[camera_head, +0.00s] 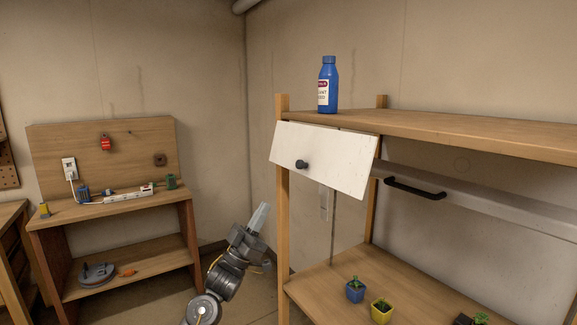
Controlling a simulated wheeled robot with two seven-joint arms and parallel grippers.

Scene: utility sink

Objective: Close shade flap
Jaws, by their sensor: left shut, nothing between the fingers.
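The shade flap is likely the white panel (335,165) with a round dark knob (302,164). It hangs under the front edge of the wooden shelf top (460,130), at the left end. Its lower edge looks tilted outward, so it stands partly open. My left gripper (260,214) is shut and empty, pointing up. In the picture it is below and left of the flap, apart from it, beside the front post. My right gripper is not in view.
A blue bottle (327,86) stands on the shelf top. A dark bar handle (414,189) sits right of the flap. Small potted plants, in a blue pot (355,291) and a yellow pot (381,311), stand on the lower shelf. A wooden workbench (110,207) stands at left.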

